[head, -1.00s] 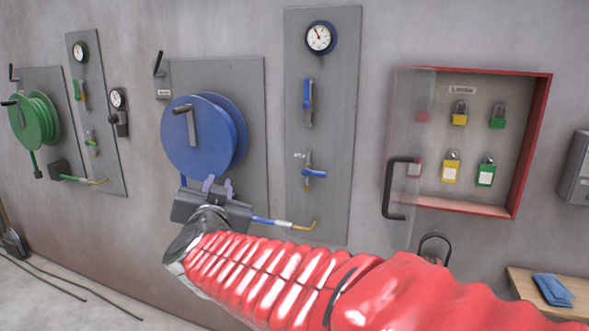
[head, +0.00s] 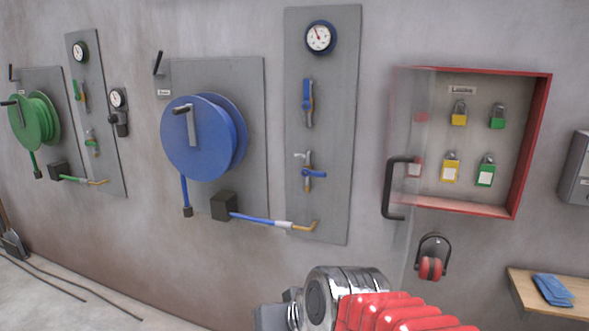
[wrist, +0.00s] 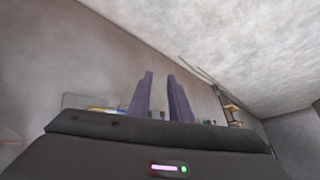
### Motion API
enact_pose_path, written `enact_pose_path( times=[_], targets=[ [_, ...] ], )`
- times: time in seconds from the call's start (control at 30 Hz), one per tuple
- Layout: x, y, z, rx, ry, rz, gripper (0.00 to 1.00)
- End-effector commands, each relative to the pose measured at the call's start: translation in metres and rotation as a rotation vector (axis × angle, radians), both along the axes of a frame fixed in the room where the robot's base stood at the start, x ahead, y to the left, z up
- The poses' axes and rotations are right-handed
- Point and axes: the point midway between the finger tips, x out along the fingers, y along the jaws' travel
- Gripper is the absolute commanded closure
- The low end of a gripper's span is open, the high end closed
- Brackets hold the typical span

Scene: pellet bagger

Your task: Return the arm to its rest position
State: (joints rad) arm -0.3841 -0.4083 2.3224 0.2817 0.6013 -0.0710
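My red-sleeved arm (head: 400,315) comes in at the bottom of the head view, with its silver wrist joint at the lower centre. The gripper's fingers are below the frame there. In the wrist view my gripper (wrist: 160,75) shows two purple-grey fingers standing apart, with a clear gap and nothing between them. It is away from the wall fittings.
The wall carries a blue hose reel (head: 200,138), a valve panel (head: 333,120) with a gauge, and a green reel (head: 35,122). A red-framed padlock cabinet (head: 545,110) has its clear door swung out.

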Motion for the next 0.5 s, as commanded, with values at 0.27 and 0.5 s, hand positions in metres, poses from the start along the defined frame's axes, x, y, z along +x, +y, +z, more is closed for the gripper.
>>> enact_pose_path(
  times=[0.27, 0.5],
  targets=[
    [-0.075, -0.118, -0.038, -0.219, 0.17, -0.124, 0.81],
    [-0.096, -0.179, -0.029, -0.256, 0.117, -0.27, 0.81]
  ],
)
